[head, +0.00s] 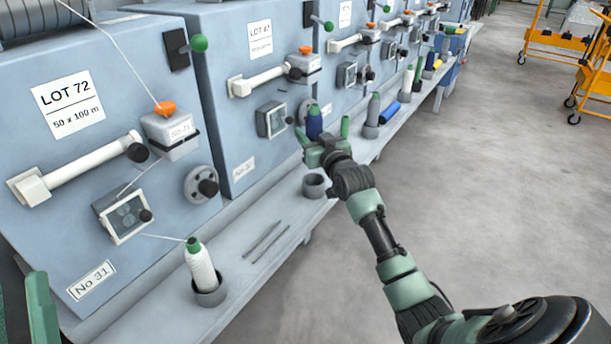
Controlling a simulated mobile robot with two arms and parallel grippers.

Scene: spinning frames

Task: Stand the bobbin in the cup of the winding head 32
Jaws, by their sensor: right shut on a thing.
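My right gripper (322,134) is shut on a blue bobbin (314,122). It holds the bobbin roughly upright above the bench, in front of the second machine from the left. The bobbin's lower end is hidden by the gripper. A grey cup (314,185) stands on the bench below and nearer to me, and looks empty. The machine's plate (244,169) begins "No 3"; its last digit is too small to read. Part of my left gripper (41,308) shows at the lower left edge; its jaw opening is unclear.
At machine No 31 a white bobbin with a green top (201,265) stands in its cup (211,293). Two thin grey rods (264,241) lie on the bench (245,278). Farther along, a blue bobbin (389,112) lies beside a grey-green one (373,107). The floor at right is open; orange trolleys (555,42) stand beyond.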

